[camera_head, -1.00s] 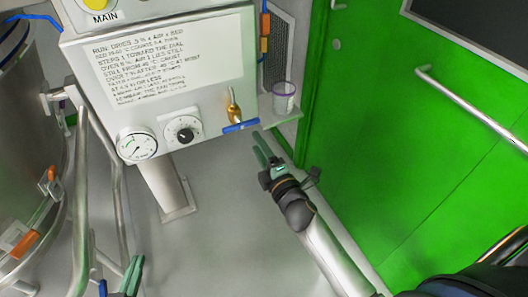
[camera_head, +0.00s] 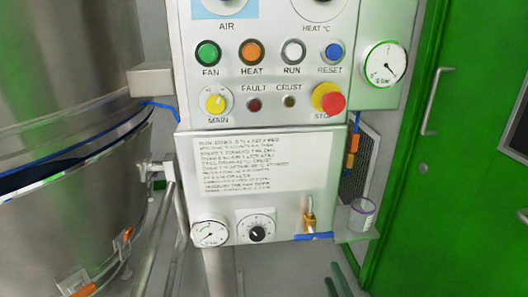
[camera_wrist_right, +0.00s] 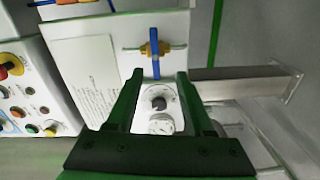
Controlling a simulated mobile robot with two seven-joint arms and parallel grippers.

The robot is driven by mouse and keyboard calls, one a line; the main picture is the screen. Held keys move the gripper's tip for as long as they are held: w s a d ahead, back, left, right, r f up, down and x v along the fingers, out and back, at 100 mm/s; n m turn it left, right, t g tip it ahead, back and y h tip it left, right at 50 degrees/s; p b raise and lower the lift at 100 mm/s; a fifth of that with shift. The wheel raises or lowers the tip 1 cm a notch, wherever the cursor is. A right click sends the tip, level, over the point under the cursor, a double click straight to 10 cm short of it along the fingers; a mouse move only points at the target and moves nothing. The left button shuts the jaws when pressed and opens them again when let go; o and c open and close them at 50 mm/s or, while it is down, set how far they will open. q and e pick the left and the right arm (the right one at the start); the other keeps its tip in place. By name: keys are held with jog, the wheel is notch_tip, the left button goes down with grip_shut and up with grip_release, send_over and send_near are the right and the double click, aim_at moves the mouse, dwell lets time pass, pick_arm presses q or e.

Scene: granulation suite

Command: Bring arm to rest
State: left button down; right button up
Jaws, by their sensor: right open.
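My right gripper (camera_head: 340,280) shows only as green fingertips at the bottom edge of the head view, below the blue-handled brass valve (camera_head: 309,221) and the small shelf. In the right wrist view its two dark green fingers (camera_wrist_right: 158,95) stand apart with nothing between them. Beyond them are the control box's black dial (camera_wrist_right: 159,103), the round gauge (camera_wrist_right: 161,125) and the valve (camera_wrist_right: 154,48). The fingers appear clear of the box, though the exact gap is hard to tell. My left gripper is out of view.
The control panel (camera_head: 266,105) has several buttons and a red stop button (camera_head: 333,102). A clear cup (camera_head: 361,213) stands on a side shelf (camera_head: 352,236). A steel vessel (camera_head: 70,130) is at left, a green door (camera_head: 440,200) at right. Floor shows below the box.

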jog(key=s+a+f+m+g+y, duration=0.2)
jog(key=s+a+f+m, duration=0.1)
jog(key=s+m, duration=0.4)
jog(key=s+a+f+m+g+y, duration=0.1)
jog(key=s+a+f+m+g, duration=0.15)
jog(key=s+m, duration=0.35)
pick_arm(q)
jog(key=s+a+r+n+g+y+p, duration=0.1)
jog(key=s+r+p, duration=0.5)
jog(key=p, duration=1.5)
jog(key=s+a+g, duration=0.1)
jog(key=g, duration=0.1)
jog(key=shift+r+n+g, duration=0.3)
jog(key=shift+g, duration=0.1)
pick_arm(e)
jog(key=s+d+r+m+g+h, duration=0.1)
jog(key=s+d+r+g, duration=0.1)
jog(key=s+r+g, duration=0.2)
notch_tip(320, 180, up, 3)
jog(key=s, duration=0.2)
jog(key=shift+s+d+m, duration=0.35)
jog(key=shift+m, duration=0.05)
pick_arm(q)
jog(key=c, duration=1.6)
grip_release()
